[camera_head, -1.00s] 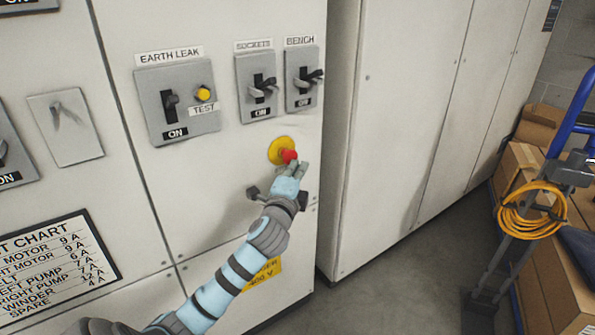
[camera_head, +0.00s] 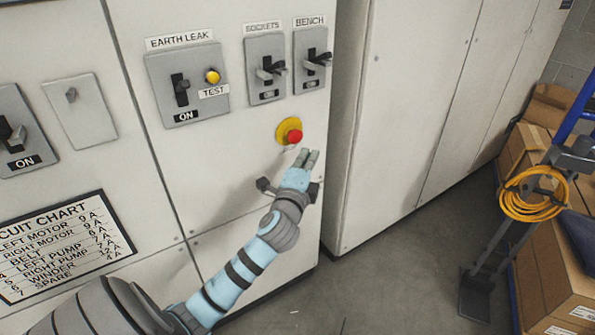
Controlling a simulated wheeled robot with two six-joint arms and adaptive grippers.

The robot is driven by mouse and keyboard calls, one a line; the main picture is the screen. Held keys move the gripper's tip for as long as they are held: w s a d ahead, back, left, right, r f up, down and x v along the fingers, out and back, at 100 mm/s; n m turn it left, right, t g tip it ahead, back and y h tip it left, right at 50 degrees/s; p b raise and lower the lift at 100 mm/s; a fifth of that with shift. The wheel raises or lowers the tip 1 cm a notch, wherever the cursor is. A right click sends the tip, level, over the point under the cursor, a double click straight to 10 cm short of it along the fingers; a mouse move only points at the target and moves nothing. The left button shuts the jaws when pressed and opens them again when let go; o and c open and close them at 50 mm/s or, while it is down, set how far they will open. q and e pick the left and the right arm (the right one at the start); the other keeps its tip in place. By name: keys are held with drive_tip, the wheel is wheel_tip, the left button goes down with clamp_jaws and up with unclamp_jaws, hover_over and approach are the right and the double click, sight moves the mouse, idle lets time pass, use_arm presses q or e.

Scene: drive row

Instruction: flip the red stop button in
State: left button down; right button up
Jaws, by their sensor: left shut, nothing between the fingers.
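The red stop button (camera_head: 295,136) sits on a round yellow backing (camera_head: 284,128) on the light cabinet door, below the SOCKETS and BENCH switches. My left gripper (camera_head: 307,157) is shut and empty, its fingertips just below and slightly right of the button. A small gap shows between the fingertips and the button in the picture; I cannot tell the depth between them. Whether the button is in or out is hard to tell. My right gripper is not in view.
The EARTH LEAK panel (camera_head: 188,84) has a lever and a yellow test button. The SOCKETS switch (camera_head: 266,70) and BENCH switch (camera_head: 311,62) are above the button. A trolley with a coiled yellow cable (camera_head: 533,205) and cardboard boxes (camera_head: 548,270) stand at right. Floor between is clear.

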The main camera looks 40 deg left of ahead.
use_arm(q)
drive_tip(key=p+v, duration=0.1)
drive_tip(key=v, duration=0.7)
drive_tip(key=shift+s, duration=0.2)
